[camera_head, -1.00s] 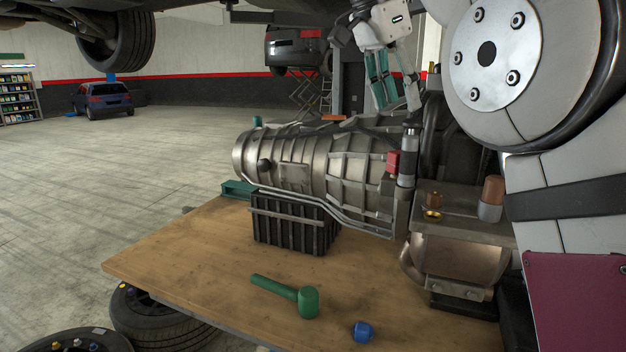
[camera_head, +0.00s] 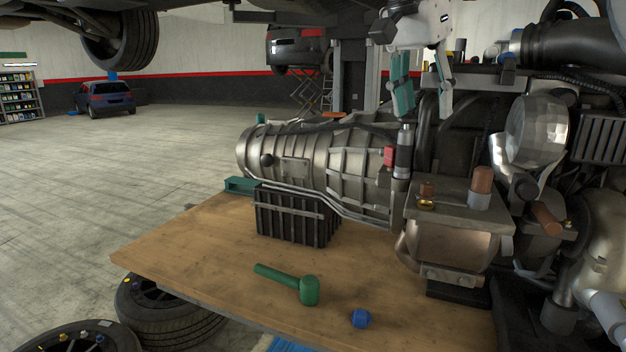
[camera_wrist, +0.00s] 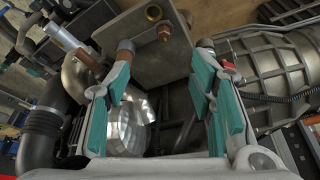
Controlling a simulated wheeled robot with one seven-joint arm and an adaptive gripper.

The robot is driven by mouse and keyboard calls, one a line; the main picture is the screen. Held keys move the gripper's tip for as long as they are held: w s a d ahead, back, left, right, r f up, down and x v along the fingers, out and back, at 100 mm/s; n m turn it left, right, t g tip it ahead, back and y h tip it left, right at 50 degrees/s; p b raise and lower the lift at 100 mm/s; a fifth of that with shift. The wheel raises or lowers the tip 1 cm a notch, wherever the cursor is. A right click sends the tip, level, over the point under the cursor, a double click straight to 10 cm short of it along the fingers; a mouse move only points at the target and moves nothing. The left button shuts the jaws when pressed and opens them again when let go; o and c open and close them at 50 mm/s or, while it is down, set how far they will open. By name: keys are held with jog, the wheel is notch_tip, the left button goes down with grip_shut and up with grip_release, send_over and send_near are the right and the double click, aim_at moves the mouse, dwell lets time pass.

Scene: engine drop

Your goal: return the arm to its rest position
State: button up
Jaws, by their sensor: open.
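My gripper (camera_head: 420,84) is at the top right of the head view, above the engine (camera_head: 450,235) and the rear of the gearbox (camera_head: 310,165). Its teal-padded fingers point downward and stand apart with nothing held between them. In the wrist view my gripper (camera_wrist: 160,100) also shows its two fingers spread. Between and beyond them lie a grey metal plate (camera_wrist: 150,60) with copper-coloured fittings and a faceted silvery part (camera_wrist: 125,125). The ribbed gearbox (camera_wrist: 275,75) is at the right in that view. The upper arm is mostly out of frame.
A wooden table (camera_head: 220,270) carries the gearbox on a black crate (camera_head: 298,218), a green mallet (camera_head: 295,285) and a blue cap (camera_head: 361,318). Tyres (camera_head: 165,310) lie below its front-left edge. A car underside hangs overhead. The floor at left is clear.

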jog(key=s+d+f+n+t+y, duration=0.2)
jog(key=s+f+n, duration=0.8)
jog(key=s+f, duration=1.2)
jog(key=s+t+y, duration=0.1)
jog(key=s, duration=0.1)
jog(key=shift+s, duration=0.3)
jog(key=shift+r, duration=0.1)
